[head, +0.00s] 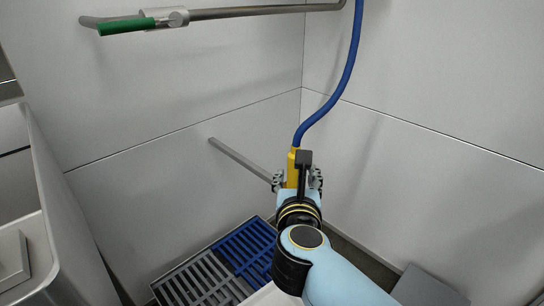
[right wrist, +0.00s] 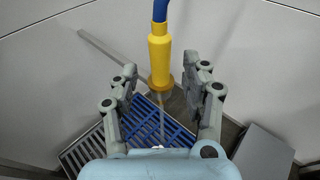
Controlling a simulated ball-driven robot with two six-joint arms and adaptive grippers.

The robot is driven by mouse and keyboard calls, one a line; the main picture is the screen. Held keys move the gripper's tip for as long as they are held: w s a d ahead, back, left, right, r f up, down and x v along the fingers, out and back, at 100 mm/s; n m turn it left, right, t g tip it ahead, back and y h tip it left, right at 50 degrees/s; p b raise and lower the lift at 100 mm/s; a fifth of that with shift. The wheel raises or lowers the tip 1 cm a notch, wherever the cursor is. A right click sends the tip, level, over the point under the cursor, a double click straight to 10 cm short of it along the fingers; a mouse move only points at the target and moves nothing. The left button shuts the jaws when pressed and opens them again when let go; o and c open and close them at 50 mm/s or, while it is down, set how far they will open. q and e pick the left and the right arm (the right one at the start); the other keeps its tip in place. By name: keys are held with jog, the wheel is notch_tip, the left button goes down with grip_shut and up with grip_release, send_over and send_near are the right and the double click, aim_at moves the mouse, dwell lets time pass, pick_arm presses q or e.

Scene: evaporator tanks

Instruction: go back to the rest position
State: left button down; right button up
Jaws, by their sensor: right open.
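My right gripper (head: 298,180) is in the middle of the head view, low in front of the corner of the walls. In the right wrist view my right gripper (right wrist: 163,80) is open, with one finger on each side of a yellow nozzle (right wrist: 160,56). Gaps show between the fingers and the nozzle. The nozzle also shows in the head view (head: 293,165), hanging upright on a blue hose (head: 342,85), its lower part hidden by the gripper. A thin metal tube runs down from it. My left gripper is not in view.
A pipe with a green-handled valve (head: 126,26) runs along the upper wall. A metal bar (head: 238,160) slants near the nozzle. Grey and blue floor grating (head: 246,249) lies below. A metal tank (head: 50,220) stands at left, and a grey plate (head: 424,288) lies at lower right.

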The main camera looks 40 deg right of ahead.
jog(key=shift+s+r, duration=0.1)
jog(key=s+a+f+n+y+p, duration=0.1)
jog(key=s+f+n+y, duration=0.25)
jog(key=f+n, duration=0.5)
jog(key=s+a+f+n+g+y, duration=0.1)
jog(key=s+a+f+n+y, duration=0.1)
jog(key=s+f+n, duration=0.5)
jog(key=s+a+f+n+y+p, duration=0.1)
jog(key=s+f+n+y, duration=0.15)
jog(key=f+n, duration=0.8)
jog(key=s+f+n+g, duration=0.3)
jog(key=s+f+n, duration=0.2)
jog(key=s, duration=0.4)
jog(key=s+f+n+g+y, duration=0.1)
jog(key=s+f+n+g, duration=0.3)
jog(key=s+n, duration=0.3)
jog(key=s+f+n+g, duration=0.3)
jog(key=s+f+n, duration=0.3)
jog(key=s, duration=0.7)
jog(key=shift+s+d+n+y, duration=0.25)
jog(key=shift+n+y, duration=0.05)
jog(key=shift+f, duration=0.1)
